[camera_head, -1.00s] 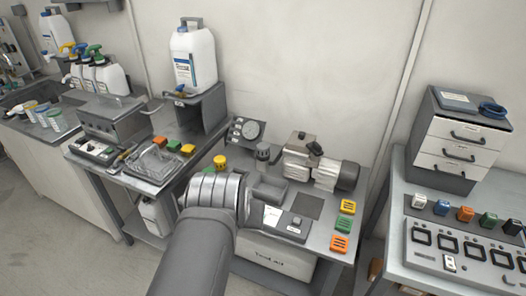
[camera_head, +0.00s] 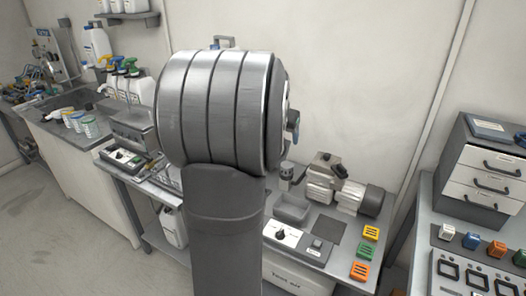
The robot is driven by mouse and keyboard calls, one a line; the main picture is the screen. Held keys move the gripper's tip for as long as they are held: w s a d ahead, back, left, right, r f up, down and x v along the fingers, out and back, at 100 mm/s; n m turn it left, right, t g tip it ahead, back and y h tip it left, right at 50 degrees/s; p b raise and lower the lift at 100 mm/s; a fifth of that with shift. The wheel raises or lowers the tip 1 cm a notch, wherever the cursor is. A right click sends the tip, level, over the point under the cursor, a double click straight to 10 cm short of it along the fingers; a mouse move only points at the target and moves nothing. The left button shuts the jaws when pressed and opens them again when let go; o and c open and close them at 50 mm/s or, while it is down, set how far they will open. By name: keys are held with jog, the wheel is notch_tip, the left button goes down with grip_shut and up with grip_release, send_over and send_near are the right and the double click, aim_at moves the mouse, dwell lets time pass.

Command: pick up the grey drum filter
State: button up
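A small grey cylinder (camera_head: 286,172), which looks like the drum filter, stands upright on the middle bench, just right of my arm and left of the compressor motor. My arm and its large round grey joint fill the middle of the view. My gripper is hidden behind that joint, so its fingers and anything in them cannot be seen.
The compressor motor (camera_head: 341,190) stands close right of the cylinder. A grey tray (camera_head: 292,208) and a switch panel (camera_head: 284,236) lie in front. Yellow, green and orange blocks (camera_head: 364,252) line the bench's right side. A drawer cabinet (camera_head: 480,170) stands at right.

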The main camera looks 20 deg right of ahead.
jog(key=g, duration=0.1)
send_near(287, 165)
jog(key=shift+m, duration=0.4)
jog(key=x, duration=0.5)
jog(key=shift+x, duration=2.9)
jog(key=shift+w, duration=0.15)
jog(key=shift+c, duration=0.2)
jog(key=c, duration=1)
